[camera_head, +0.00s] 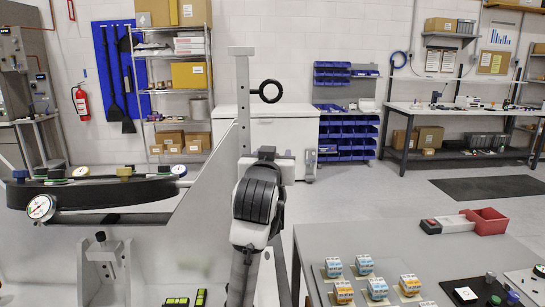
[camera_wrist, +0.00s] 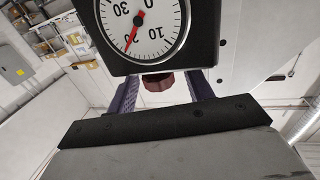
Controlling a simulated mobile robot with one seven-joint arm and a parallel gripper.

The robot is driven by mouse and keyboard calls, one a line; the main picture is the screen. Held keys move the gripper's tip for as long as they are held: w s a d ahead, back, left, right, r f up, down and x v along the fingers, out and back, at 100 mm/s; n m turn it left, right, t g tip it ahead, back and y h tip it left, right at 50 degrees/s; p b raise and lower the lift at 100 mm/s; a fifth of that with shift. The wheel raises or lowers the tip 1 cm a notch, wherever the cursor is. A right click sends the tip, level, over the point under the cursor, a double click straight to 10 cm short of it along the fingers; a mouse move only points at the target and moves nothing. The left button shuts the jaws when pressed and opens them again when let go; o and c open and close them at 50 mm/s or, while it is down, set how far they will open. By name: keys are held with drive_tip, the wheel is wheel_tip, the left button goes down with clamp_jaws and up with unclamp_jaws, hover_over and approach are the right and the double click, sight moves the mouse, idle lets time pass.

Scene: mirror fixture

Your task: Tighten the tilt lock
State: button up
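In the wrist view, the two purple-grey fingers of my gripper (camera_wrist: 160,92) stand apart. A dark red knob (camera_wrist: 158,81) shows between them, with a gap on each side. A white dial gauge (camera_wrist: 143,25) in a black housing stands above the knob and covers part of the view. I cannot tell whether this knob is the tilt lock; no label shows. In the head view, the mirror fixture's dark round body (camera_head: 90,193) is at left, with a blue knob (camera_head: 20,174), a yellow knob (camera_head: 124,171) and a dial gauge (camera_head: 41,207). My arm hides my fingertips there.
A grey upright post (camera_head: 243,90) with a black ring (camera_head: 268,91) rises behind my arm. A grey table (camera_head: 400,245) at right bears several orange and blue blocks (camera_head: 343,291) and a red bin (camera_head: 487,221). Open floor lies behind it.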

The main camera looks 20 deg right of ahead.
drive_tip(key=b+v, duration=0.4)
drive_tip(key=v, duration=0.9)
drive_tip(key=shift+s+a, duration=0.2)
drive_tip(key=shift+s, duration=0.15)
